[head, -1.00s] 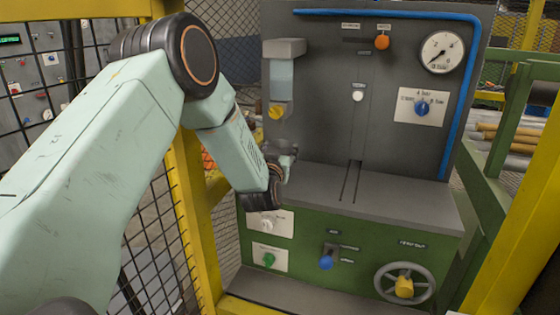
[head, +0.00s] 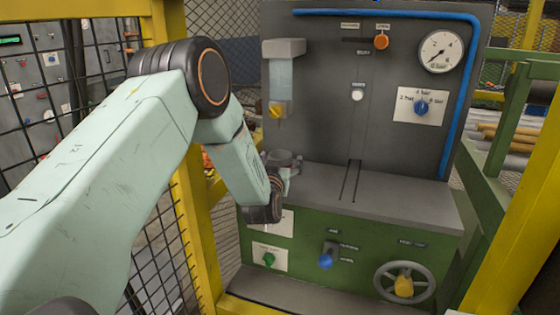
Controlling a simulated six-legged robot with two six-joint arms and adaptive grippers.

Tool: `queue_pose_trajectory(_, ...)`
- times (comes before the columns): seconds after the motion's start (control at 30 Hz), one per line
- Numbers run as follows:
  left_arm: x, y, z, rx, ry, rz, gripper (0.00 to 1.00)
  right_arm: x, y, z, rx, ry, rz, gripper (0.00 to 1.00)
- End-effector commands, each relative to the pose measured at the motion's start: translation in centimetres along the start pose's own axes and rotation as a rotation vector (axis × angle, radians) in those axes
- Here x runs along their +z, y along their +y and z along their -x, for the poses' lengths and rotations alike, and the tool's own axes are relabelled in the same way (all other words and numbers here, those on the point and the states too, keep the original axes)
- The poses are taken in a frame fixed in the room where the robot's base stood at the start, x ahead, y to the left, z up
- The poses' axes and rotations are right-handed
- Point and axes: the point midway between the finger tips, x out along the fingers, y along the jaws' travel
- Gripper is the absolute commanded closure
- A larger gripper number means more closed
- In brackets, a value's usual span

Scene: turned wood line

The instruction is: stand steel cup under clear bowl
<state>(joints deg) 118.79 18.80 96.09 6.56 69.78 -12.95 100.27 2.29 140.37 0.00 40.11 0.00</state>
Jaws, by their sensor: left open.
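The clear bowl (head: 281,78) hangs under a grey head at the left of the dark panel, with a yellow knob (head: 276,110) at its lower end. My left arm comes in from the left. Its wrist is bent down in front of the bench's left front edge, and my left gripper (head: 284,163) is over the bench's left end, below the clear bowl and apart from it. The gripper is open. Grey rounded parts show there, small and dark; I cannot tell the steel cup from the fingers. My right gripper is not in view.
The grey bench top (head: 385,195) is clear to the right, with two narrow slots. A gauge (head: 440,52), blue pipe and knobs are on the panel. A handwheel (head: 405,284) and blue lever (head: 326,262) are on the green front. Yellow posts stand on both sides.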

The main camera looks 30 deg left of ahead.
Motion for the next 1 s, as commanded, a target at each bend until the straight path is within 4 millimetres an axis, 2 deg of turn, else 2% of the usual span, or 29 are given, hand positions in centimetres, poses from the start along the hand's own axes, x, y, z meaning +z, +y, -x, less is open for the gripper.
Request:
queue_pose_trajectory(0.27, -0.4, 0.0, 0.0, 0.0, 0.0, 0.0, 0.17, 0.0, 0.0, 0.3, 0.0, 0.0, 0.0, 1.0)
queue_pose_trajectory(0.37, -0.2, 0.0, 1.0, 0.0, -0.001, 0.001, 0.17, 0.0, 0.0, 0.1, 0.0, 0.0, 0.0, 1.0)
queue_pose_trajectory(0.8, -0.1, 0.0, 8.3, 0.001, -0.003, 0.0, 0.17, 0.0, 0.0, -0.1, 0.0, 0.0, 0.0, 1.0)
queue_pose_trajectory(1.0, -0.2, 0.0, 10.9, 0.001, -0.001, 0.0, 0.17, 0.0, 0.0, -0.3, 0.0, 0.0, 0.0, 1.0)
